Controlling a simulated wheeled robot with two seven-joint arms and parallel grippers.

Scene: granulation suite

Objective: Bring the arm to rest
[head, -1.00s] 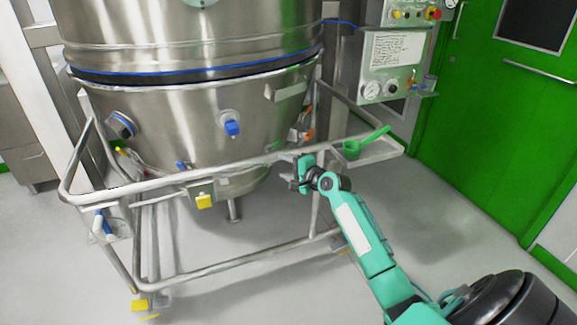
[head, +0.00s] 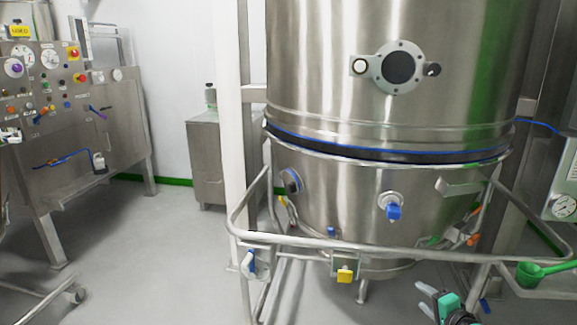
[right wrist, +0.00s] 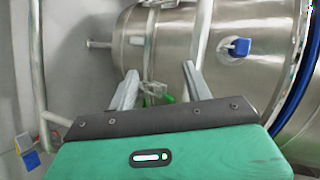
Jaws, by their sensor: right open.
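My right gripper (head: 432,298) is at the lower right of the head view, in front of the vessel's tubular frame. Its two grey fingers stand apart with nothing between them. In the right wrist view the open fingers (right wrist: 160,92) point toward the steel vessel (right wrist: 245,50). My right arm is mostly cut off by the bottom edge of the head view. My left gripper is not in view.
The large steel vessel (head: 395,75) stands at centre right, with a rail (head: 330,243) around its lower part. A green scoop (head: 545,271) lies on the right shelf. A control panel (head: 45,75) is at left. Open floor (head: 120,240) lies between.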

